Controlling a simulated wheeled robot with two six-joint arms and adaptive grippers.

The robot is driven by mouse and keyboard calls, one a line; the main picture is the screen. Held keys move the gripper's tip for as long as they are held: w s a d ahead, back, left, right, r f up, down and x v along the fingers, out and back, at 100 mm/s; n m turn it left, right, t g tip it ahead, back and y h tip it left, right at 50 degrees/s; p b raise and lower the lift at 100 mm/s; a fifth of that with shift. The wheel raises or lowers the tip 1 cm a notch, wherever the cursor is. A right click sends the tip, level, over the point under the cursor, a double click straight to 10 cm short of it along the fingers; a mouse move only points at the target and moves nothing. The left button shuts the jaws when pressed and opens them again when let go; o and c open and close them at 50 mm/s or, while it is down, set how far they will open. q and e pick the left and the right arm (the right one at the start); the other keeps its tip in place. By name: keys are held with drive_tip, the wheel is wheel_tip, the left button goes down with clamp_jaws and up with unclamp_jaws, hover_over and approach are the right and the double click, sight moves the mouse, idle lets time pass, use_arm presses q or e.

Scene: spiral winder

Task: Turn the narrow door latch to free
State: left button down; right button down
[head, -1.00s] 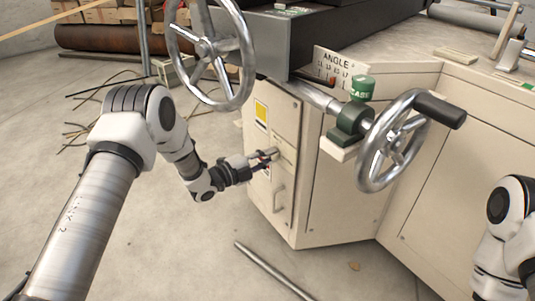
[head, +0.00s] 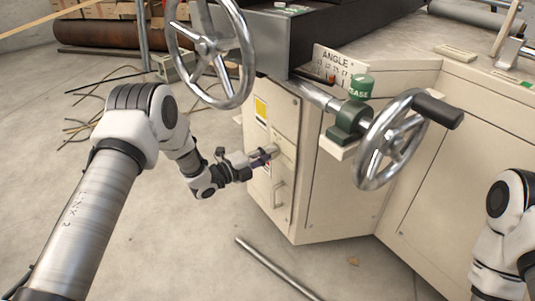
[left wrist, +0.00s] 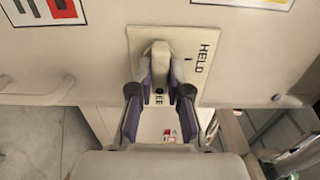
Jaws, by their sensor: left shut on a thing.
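The narrow door (head: 287,122) is a cream panel on the front of the machine. Its latch (left wrist: 160,58) is a small pale knob on a cream plate (left wrist: 202,82); it also shows in the head view (head: 272,150). The plate reads HELD at the right, and another word below is partly hidden, ending in "EE". My left gripper (left wrist: 160,82) has its purple-sided fingers on both sides of the latch and is shut on it; it shows in the head view (head: 262,158). My right gripper is out of view.
A bar handle (head: 278,196) sits below the latch. Two metal handwheels (head: 212,48) (head: 392,140) stick out above and to the right. A metal rod (head: 270,266) lies on the floor in front.

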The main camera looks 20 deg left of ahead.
use_arm(q)
drive_tip(key=c, duration=1.1)
unclamp_jaws()
drive_tip(key=v, duration=1.2)
